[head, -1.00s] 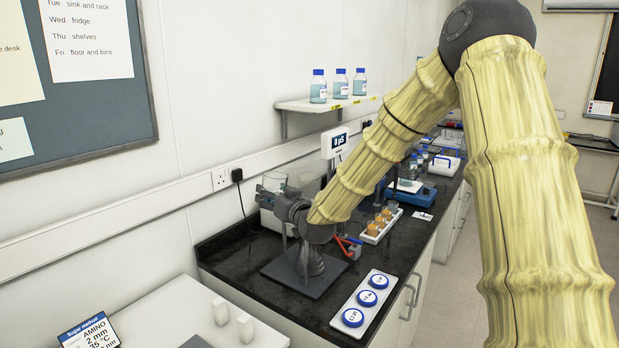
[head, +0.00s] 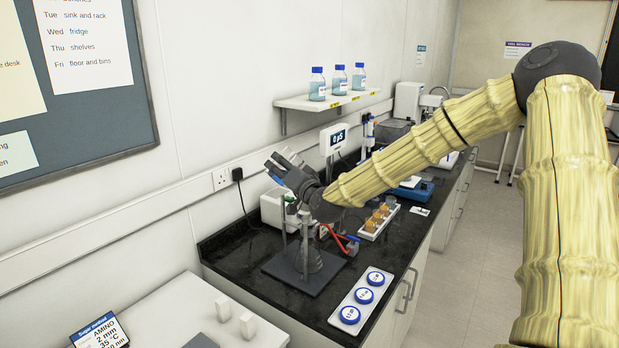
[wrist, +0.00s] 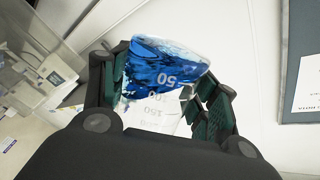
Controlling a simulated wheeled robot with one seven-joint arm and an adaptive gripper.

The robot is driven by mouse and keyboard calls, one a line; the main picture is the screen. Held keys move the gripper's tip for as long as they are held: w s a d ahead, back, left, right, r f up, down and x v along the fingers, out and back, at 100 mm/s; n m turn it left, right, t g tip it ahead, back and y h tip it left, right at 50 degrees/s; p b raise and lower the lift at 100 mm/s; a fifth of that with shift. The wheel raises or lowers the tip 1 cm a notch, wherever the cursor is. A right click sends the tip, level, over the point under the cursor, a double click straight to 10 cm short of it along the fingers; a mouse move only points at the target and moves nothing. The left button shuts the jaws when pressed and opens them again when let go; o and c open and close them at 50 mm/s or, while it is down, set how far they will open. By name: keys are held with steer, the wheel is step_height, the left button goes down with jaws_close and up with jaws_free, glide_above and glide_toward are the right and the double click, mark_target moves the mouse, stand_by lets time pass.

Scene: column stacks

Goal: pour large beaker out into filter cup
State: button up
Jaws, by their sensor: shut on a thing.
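My gripper (wrist: 165,88) is shut on the large beaker (wrist: 165,72), a clear beaker with printed volume marks and blue liquid. In the wrist view the marks read upside down and the liquid lies at the upper end. In the head view my gripper (head: 285,165) is raised above a stand (head: 292,279) with a grey base plate, its fingers pointing up and left. Only a bit of blue shows at the beaker there, so its exact tilt is unclear. A dark conical vessel (head: 311,262) sits on the stand. I cannot clearly make out the filter cup.
A white tray with blue-lidded dishes (head: 363,297) lies at the bench's front edge. A rack with orange vials (head: 378,221) and red-handled taps are right of the stand. A wall shelf (head: 330,101) holds blue-capped bottles above. A white box (head: 273,208) stands behind the stand.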

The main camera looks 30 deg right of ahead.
steer(key=shift+a+r+m, duration=0.3)
steer(key=shift+r+m, duration=0.2)
steer(key=shift+m, duration=0.2)
steer(key=shift+f+m, duration=0.25)
steer(key=shift+m, duration=0.05)
steer(key=shift+d+f+m, duration=0.1)
steer(key=shift+d+m, duration=0.2)
steer(key=shift+m, duration=0.3)
steer(key=shift+a, duration=0.15)
steer(key=shift+a+m, duration=0.1)
steer(key=shift+m, duration=0.3)
steer(key=shift+d+f+m, duration=0.2)
steer(key=shift+m, duration=0.1)
steer(key=shift+a+m+t+h, duration=0.15)
steer(key=shift+m+t+h, duration=0.15)
steer(key=shift+m, duration=0.1)
steer(key=shift+d+r+m, duration=0.25)
steer(key=shift+d+m, duration=0.25)
steer(key=shift+a, duration=0.1)
